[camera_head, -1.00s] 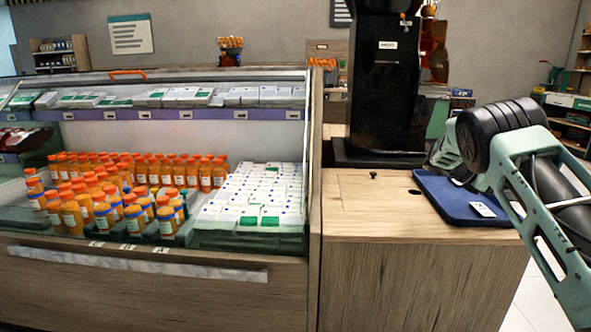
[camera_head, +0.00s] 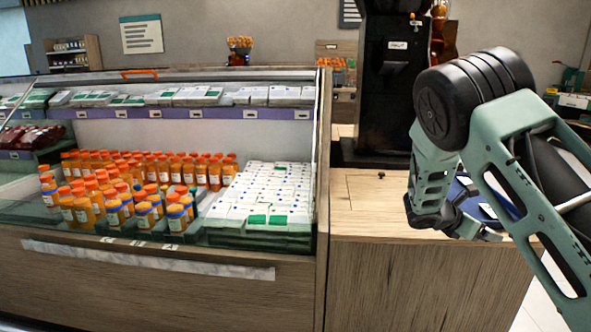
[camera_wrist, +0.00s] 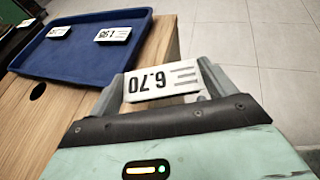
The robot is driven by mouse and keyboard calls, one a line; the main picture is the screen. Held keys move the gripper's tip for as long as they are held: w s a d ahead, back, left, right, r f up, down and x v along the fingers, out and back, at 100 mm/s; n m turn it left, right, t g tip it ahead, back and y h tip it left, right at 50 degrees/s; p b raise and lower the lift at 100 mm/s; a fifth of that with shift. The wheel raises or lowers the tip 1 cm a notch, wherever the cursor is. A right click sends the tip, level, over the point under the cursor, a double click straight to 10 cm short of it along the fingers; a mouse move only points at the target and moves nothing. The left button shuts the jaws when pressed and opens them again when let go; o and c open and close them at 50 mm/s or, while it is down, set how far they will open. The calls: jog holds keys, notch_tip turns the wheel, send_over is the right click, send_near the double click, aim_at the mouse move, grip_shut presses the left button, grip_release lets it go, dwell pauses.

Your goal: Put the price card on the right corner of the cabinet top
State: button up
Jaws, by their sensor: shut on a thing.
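My gripper (camera_wrist: 160,90) is shut on a white price card (camera_wrist: 162,81) in the wrist view. The card reads 6.70, upside down in that view, and sits between the two fingertips. The floor shows beyond it. In the head view my gripper (camera_head: 484,234) points down and right by the right front part of the wooden cabinet top (camera_head: 380,212). The held card is not clear in that view. The cabinet top also shows in the wrist view (camera_wrist: 60,112), with a dark round hole.
A blue tray (camera_wrist: 80,66) lies on the cabinet top with two other price cards, one (camera_wrist: 113,34) and another (camera_wrist: 61,31). A tall black machine (camera_head: 390,85) stands at the back. A glass-sided display case (camera_head: 322,150) of orange bottles adjoins at left.

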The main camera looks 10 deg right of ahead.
jog(key=s+a+f+n+t+y, duration=0.1)
jog(key=s+a+f+n+t, duration=0.2)
jog(key=a, duration=0.7)
jog(key=s+a+f+n+t+y, duration=0.1)
jog(key=s+a+f+n+t, duration=0.2)
jog(key=s+a+f, duration=0.3)
jog(key=a+f, duration=0.1)
jog(key=a, duration=0.4)
jog(key=shift+a+f+n+t+y, duration=0.15)
jog(key=shift+a+n+t+y, duration=0.15)
jog(key=shift+t+y, duration=0.1)
jog(key=shift+w, duration=0.1)
notch_tip(320, 180, up, 14)
jog(key=p, duration=2)
jog(key=shift+a, duration=0.15)
jog(key=shift+w+f, duration=0.1)
jog(key=shift+w, duration=0.1)
